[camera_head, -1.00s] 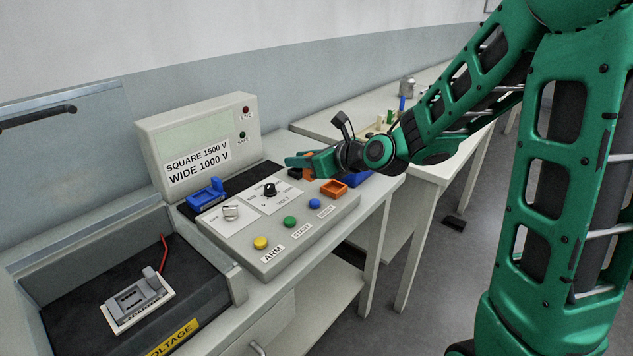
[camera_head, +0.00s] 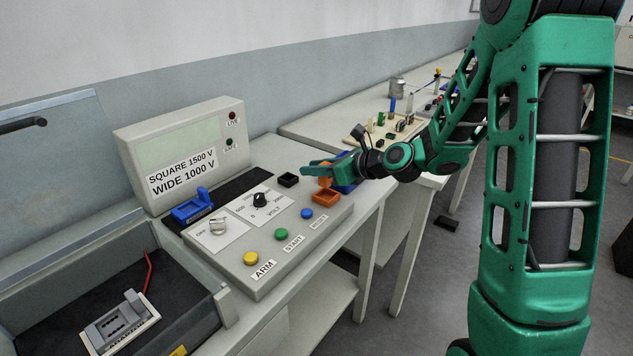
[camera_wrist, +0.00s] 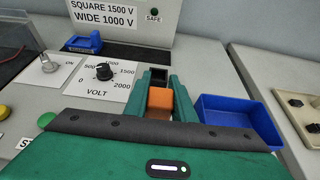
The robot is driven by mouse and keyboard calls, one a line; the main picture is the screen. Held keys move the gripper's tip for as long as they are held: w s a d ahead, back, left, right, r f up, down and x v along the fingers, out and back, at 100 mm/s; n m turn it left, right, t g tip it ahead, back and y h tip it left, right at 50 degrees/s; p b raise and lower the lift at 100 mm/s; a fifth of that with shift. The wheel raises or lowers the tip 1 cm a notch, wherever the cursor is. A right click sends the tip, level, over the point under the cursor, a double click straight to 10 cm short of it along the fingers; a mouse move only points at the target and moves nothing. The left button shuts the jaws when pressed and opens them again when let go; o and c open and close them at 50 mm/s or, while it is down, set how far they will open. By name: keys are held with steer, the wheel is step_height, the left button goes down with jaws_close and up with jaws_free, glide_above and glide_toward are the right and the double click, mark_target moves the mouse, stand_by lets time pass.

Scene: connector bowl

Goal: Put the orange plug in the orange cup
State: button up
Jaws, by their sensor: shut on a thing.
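My gripper (camera_head: 312,169) is shut on the orange plug (camera_head: 325,173) above the right back part of the console. In the wrist view the plug (camera_wrist: 160,100) sits between the two green fingers. The orange cup (camera_head: 326,199) is a small square open box on the console's right side. In the head view it lies just below the held plug, nearer the front edge, and the plug looks apart from it. The cup does not show in the wrist view. The plug's lower end is hard to make out.
A black cup (camera_head: 288,180) stands left of the plug. A blue tray (camera_wrist: 240,117) is to the right, partly behind my gripper in the head view. Another table (camera_head: 350,118) holds small parts.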

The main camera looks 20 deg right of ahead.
steer(key=shift+f, duration=2)
steer(key=shift+f, duration=0.1)
steer(key=o, duration=1.1)
steer(key=shift+c, duration=0.2)
